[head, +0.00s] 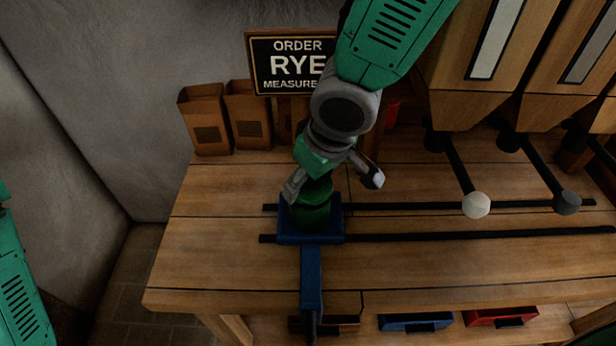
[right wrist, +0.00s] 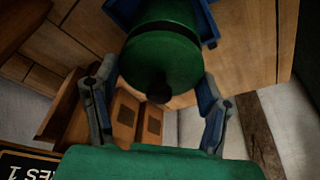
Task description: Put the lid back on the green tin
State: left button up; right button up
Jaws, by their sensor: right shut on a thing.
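The green tin (head: 308,214) stands upright in a blue holder (head: 290,239) on the bench. My right gripper (head: 332,188) is above it, pointing down, its fingers spread wide and shut on the round green lid (right wrist: 150,62). The lid has a small black knob (right wrist: 158,93) facing my palm. In the right wrist view the tin (right wrist: 166,14) lies straight beyond the lid, with a dark line between them. I cannot tell whether the lid rests fully on the tin. My left gripper is not in view.
Two dark rails (head: 420,237) run along the bench (head: 215,265). A sign reading "ORDER RYE" (head: 272,66) and brown paper bags (head: 205,120) stand behind. Wooden hoppers (head: 476,85) with ball-ended levers (head: 476,205) are at right. Bench left of the tin is clear.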

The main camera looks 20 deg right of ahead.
jog(key=shift+a, duration=0.5)
jog(key=shift+d, duration=0.35)
jog(key=shift+d+f, duration=0.1)
jog(key=shift+d, duration=0.75)
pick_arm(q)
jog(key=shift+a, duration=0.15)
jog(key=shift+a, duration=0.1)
pick_arm(e)
jog(key=shift+a, duration=0.1)
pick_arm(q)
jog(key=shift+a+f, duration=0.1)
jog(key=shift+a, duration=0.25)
pick_arm(e)
jog(key=shift+a, duration=0.3)
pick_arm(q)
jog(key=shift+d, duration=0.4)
pick_arm(e)
jog(key=shift+d, duration=0.25)
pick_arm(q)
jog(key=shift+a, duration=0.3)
pick_arm(e)
jog(key=shift+a+f, duration=0.1)
jog(key=shift+a, duration=0.5)
